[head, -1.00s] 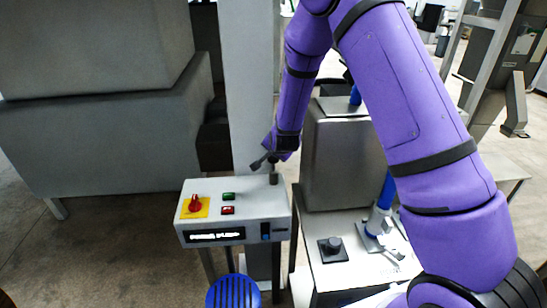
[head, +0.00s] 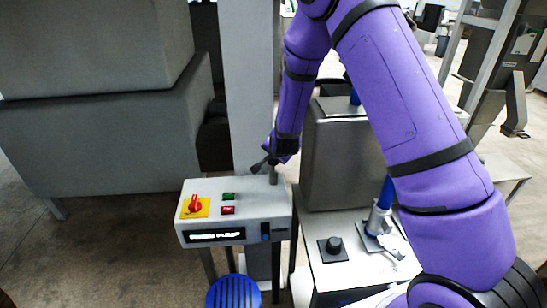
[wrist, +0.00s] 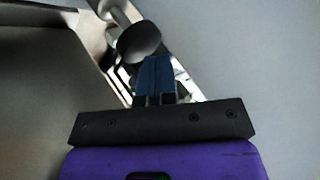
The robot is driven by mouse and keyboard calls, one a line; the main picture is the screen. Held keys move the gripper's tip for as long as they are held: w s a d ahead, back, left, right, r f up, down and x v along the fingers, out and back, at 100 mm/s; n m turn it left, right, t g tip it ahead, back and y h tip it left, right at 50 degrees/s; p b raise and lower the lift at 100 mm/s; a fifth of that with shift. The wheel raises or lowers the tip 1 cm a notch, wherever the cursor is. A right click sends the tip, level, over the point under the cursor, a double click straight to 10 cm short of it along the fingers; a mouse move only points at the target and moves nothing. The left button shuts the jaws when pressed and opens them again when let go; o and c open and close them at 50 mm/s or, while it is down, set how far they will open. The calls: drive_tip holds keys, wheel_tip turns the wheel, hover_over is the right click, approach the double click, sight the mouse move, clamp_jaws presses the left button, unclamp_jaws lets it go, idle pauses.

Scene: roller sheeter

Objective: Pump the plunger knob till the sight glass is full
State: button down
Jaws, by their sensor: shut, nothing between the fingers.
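The pump's grey control box (head: 207,225) stands left of my arm. The dark plunger knob (head: 273,177) stands upright at the right rear of its top. The wrist view shows the round dark knob (wrist: 139,41) on a pale rod, just beyond my fingertips. The narrow sight glass (head: 266,231) is on the box's front, with blue only in its lower part. My gripper (head: 261,163) is shut and empty, at the knob's top. Its blue fingers (wrist: 155,76) lie together in the wrist view. Whether they touch the knob cannot be told.
A red rotary switch (head: 194,203) on a yellow plate and green and red buttons (head: 228,203) sit on the box. A grey post (head: 250,100) rises behind it. A steel housing (head: 340,160) is close on the right. A blue round object (head: 233,292) is below.

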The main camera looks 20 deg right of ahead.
drive_tip(key=shift+f, duration=1.15)
idle(1.1)
drive_tip(key=shift+r, duration=2.3)
drive_tip(key=shift+r, duration=2.55)
drive_tip(key=shift+r, duration=0.1)
